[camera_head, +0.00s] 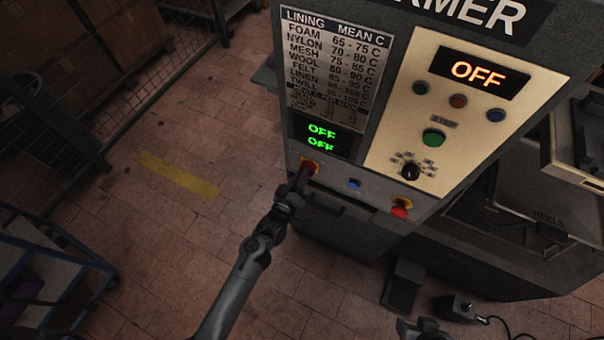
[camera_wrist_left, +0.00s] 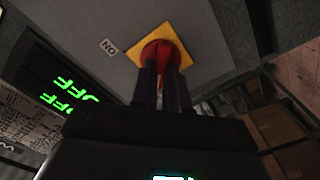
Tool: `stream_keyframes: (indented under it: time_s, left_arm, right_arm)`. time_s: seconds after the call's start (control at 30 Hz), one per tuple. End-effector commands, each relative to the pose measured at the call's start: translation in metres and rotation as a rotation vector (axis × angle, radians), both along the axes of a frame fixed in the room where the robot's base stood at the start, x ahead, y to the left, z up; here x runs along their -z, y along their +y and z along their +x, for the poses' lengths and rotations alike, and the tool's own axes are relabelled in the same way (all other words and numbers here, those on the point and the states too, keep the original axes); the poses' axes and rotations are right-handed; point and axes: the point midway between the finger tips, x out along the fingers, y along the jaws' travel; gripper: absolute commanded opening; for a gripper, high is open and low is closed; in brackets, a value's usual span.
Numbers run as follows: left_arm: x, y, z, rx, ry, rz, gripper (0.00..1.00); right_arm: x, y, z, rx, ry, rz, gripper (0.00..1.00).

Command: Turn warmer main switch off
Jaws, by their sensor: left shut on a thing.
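The warmer main switch, a red knob (camera_wrist_left: 163,52) on a yellow plate (camera_wrist_left: 136,51), is on the lower left of the warmer's front panel; its yellow plate also shows in the head view (camera_head: 316,165). My left gripper (camera_head: 304,176) reaches the switch from below left and is shut on the red knob. In the left wrist view its two dark fingers (camera_wrist_left: 162,75) stand either side of the knob and hide part of it. An ON label (camera_wrist_left: 108,47) is beside the plate. A grey part of my right arm (camera_head: 420,328) shows at the bottom edge; its fingers are unclear.
The warmer's orange display (camera_head: 478,73) reads OFF, and the green display (camera_head: 321,136) reads OFF on both lines. A blue button (camera_head: 354,184) and a red knob on yellow (camera_head: 400,209) sit to the right. Open floor lies left of the warmer.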

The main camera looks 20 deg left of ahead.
Motion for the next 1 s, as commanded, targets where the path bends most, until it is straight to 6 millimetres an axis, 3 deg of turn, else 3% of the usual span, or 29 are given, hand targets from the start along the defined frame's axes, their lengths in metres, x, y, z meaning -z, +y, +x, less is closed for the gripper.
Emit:
stream_keyframes:
  time_s: [0.6, 0.63, 0.77, 1.0]
  left_arm:
    - [-0.0003, 0.0001, 0.0003, 0.0, 0.001, -0.042, 0.0]
    - [-0.0003, 0.0001, 0.0003, 0.0, 0.001, -0.042, 0.18]
    - [-0.0003, 0.0001, 0.0003, -0.001, 0.002, -0.041, 0.38]
    - [0.0, 0.0001, 0.0001, 0.0, 0.003, -0.04, 0.39]
  right_arm:
    - [-0.0025, -0.0017, -0.0001, -0.005, 0.0, -0.007, 0.43]
    - [-0.0025, -0.0015, 0.0, -0.004, 0.0, -0.007, 0.43]
    - [-0.0025, -0.0009, 0.0001, -0.003, -0.001, -0.004, 0.43]
    - [-0.0027, 0.0003, 0.0001, 0.001, 0.0, 0.001, 0.43]
